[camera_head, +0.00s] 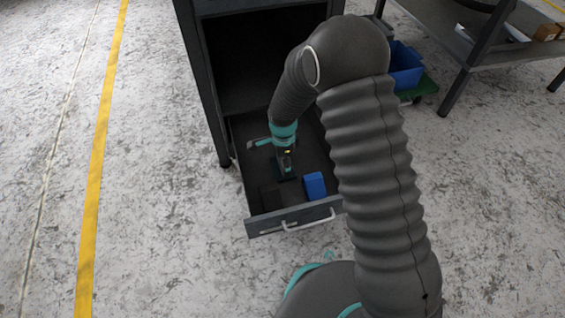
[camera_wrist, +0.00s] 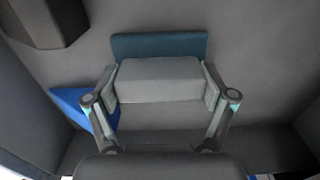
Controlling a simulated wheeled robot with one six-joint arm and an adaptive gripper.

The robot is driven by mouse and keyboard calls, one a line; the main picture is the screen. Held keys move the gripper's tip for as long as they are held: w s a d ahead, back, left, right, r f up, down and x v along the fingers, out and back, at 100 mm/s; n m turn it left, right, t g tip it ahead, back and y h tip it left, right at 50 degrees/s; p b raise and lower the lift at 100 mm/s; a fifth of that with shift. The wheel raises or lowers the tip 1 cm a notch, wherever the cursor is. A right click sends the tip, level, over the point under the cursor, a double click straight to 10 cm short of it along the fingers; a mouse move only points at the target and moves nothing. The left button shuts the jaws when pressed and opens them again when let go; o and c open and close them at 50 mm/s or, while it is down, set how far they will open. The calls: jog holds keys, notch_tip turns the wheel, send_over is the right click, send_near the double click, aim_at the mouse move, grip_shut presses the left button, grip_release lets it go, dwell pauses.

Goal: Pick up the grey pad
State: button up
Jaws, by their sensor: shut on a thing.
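The grey pad (camera_wrist: 160,80) is a light grey block in the middle of the wrist view. My gripper (camera_wrist: 160,88) is shut on it, with one finger against each short side. A dark teal flat piece (camera_wrist: 160,44) shows just beyond the pad; I cannot tell whether it is joined to it. In the head view my gripper (camera_head: 285,167) points down inside an open drawer (camera_head: 262,225), and the pad cannot be made out clearly there. I cannot tell whether the pad touches the drawer floor.
The drawer walls stand close around. A blue bin (camera_head: 405,68) and a metal table (camera_head: 480,60) are at the right. Floor at left is clear.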

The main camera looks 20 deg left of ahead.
notch_tip(320, 180, up, 5)
jog(key=shift+f+p, duration=0.2)
jog(key=shift+p, duration=0.3)
jog(key=d+r+p, duration=0.1)
jog(key=d+r, duration=0.5)
jog(key=d, duration=0.5)
jog(key=shift+d+r, duration=0.15)
jog(key=shift+d, duration=0.2)
